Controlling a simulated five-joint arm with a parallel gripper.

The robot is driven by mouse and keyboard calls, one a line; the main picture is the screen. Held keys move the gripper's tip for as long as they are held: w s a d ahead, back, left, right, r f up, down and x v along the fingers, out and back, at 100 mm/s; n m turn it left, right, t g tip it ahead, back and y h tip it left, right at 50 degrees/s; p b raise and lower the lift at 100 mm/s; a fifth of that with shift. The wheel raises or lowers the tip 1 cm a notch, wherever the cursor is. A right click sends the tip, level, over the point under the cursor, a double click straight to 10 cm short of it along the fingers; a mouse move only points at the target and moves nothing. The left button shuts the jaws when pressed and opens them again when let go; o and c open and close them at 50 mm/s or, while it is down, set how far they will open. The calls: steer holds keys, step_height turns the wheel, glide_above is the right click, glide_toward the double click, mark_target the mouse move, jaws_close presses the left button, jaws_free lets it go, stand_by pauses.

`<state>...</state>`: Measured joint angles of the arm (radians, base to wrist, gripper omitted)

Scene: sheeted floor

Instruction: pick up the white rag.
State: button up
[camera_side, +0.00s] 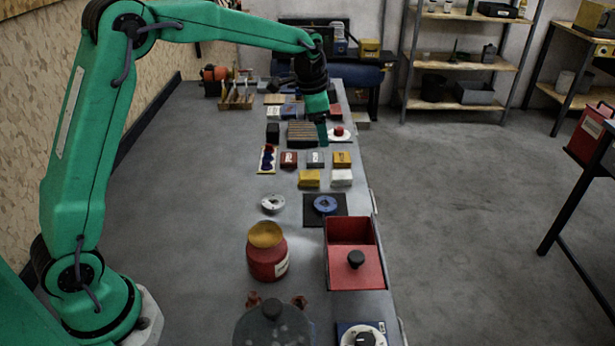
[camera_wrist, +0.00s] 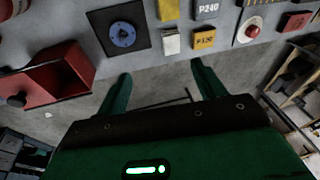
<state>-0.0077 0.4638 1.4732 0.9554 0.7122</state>
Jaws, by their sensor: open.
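The white rag (camera_side: 341,177) is a small folded, block-like bundle lying on the grey bench near its right edge. It also shows in the wrist view (camera_wrist: 171,43) at the top middle, beyond my fingertips. My gripper (camera_side: 322,134) points down above the bench, farther from the side camera than the rag and apart from it. In the wrist view my gripper (camera_wrist: 161,68) has its two green fingers spread wide with nothing between them. The rag is fully in sight in the side view.
A yellow folded bundle (camera_side: 309,178) lies left of the rag, and a yellow P120 block (camera_side: 342,160) lies just behind it. A blue disc (camera_side: 325,204) on a dark mat and a red open box (camera_side: 348,231) stand nearer the camera. A red button (camera_side: 339,131) is near my gripper.

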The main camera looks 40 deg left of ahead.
mark_target(340, 174)
steer(key=w+f+m, duration=0.1)
steer(key=w+f, duration=0.1)
steer(key=f, duration=0.1)
steer(key=w+f, duration=0.2)
steer(key=f, duration=0.2)
steer(key=w+f+m, duration=0.1)
steer(key=w+f, duration=0.2)
steer(key=shift+w+a+f+m+g, duration=0.1)
steer(key=shift+f+m+g, duration=0.2)
steer(key=shift+g, duration=0.1)
steer(key=shift+w+f, duration=0.25)
steer(key=shift+f, duration=1)
steer(key=shift+f, duration=0.1)
steer(key=shift+w+f, duration=0.25)
steer(key=shift+f, duration=1)
steer(key=shift+w+f, duration=0.2)
steer(key=shift+f, duration=1)
steer(key=c, duration=1.1)
